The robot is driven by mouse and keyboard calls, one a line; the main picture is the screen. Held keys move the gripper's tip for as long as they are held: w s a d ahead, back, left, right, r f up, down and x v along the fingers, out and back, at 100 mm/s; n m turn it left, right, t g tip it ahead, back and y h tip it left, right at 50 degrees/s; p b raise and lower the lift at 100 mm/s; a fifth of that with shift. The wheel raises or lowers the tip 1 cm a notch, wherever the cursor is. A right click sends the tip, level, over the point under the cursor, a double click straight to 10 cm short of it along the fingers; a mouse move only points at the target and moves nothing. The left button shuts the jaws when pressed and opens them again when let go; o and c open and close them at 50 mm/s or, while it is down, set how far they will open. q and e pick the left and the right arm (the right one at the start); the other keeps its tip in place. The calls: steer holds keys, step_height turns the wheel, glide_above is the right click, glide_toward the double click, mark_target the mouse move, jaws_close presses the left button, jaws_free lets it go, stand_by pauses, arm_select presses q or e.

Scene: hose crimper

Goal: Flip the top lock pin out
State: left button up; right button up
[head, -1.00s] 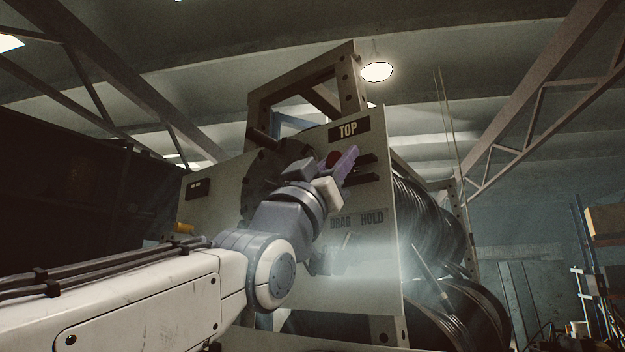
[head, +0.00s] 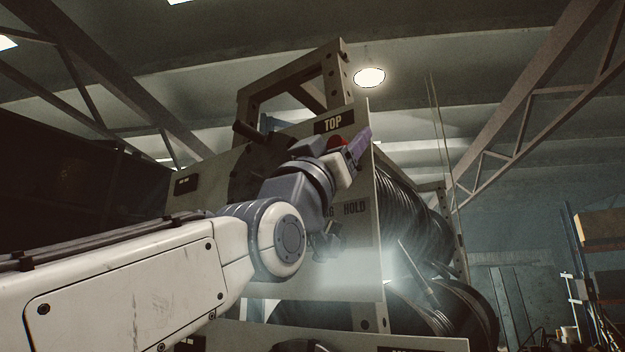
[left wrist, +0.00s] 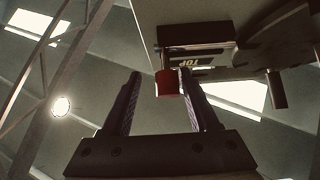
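A red knob (head: 338,142), which looks like the end of the top lock pin, sits just below the TOP label (head: 333,123) on the pale panel. My left gripper (head: 357,146) is at the panel's upper right edge, with its purple fingers beside the knob. In the left wrist view, the two fingers (left wrist: 160,76) are spread apart. The red knob (left wrist: 167,83) shows between them, closer to the right finger; I cannot tell whether they touch. The rest of the pin is hidden by my gripper in the head view. My right gripper is not in view.
A dark handle (head: 247,131) sticks out of the dark disc at the panel's upper left, and also shows in the left wrist view (left wrist: 276,90). Black hose coils (head: 420,220) lie behind the panel.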

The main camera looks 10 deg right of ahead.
arm_select(q)
steer(key=shift+w+a, duration=0.15)
steer(key=shift+a, duration=0.05)
steer(key=shift+f+b, duration=0.25)
steer(key=shift+b, duration=0.1)
steer(key=b+v, duration=0.8)
steer(key=v, duration=0.2)
